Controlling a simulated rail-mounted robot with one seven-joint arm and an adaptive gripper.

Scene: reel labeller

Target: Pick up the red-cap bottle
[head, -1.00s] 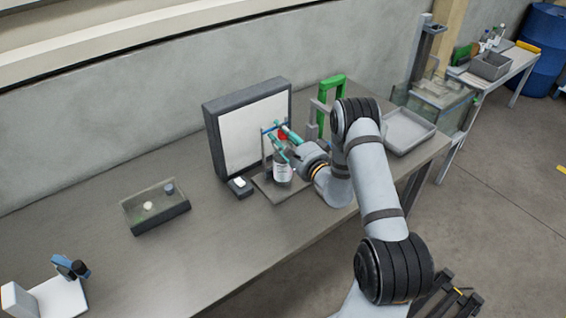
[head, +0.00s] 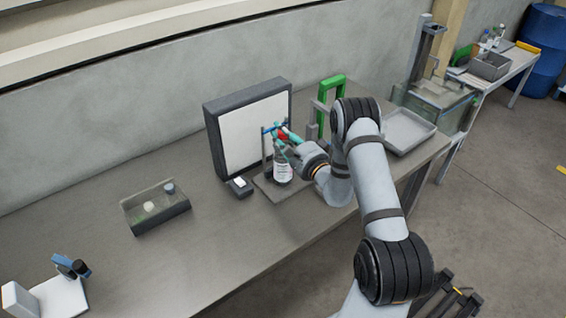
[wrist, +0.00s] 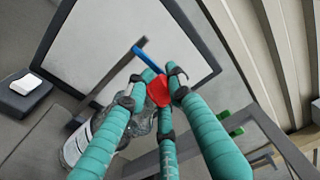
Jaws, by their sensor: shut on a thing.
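The red-cap bottle (head: 283,172) stands upright on a dark plate in front of the framed white panel. It is clear with a white printed label. In the wrist view its red cap (wrist: 159,93) lies between the teal fingertips, and its body (wrist: 76,146) is partly hidden behind a finger. My gripper (head: 282,134) reaches in from the right at cap height. In the wrist view my gripper (wrist: 160,84) is shut on the cap. I cannot see any gap under the bottle.
The white panel (head: 250,125) stands close behind the bottle. A blue-tipped bar (wrist: 147,55) is close to the fingertips. A green-handled fixture (head: 332,90) stands to the right. A small device (head: 239,187), an open dark box (head: 157,222) and a grey tray (head: 408,130) are on the bench.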

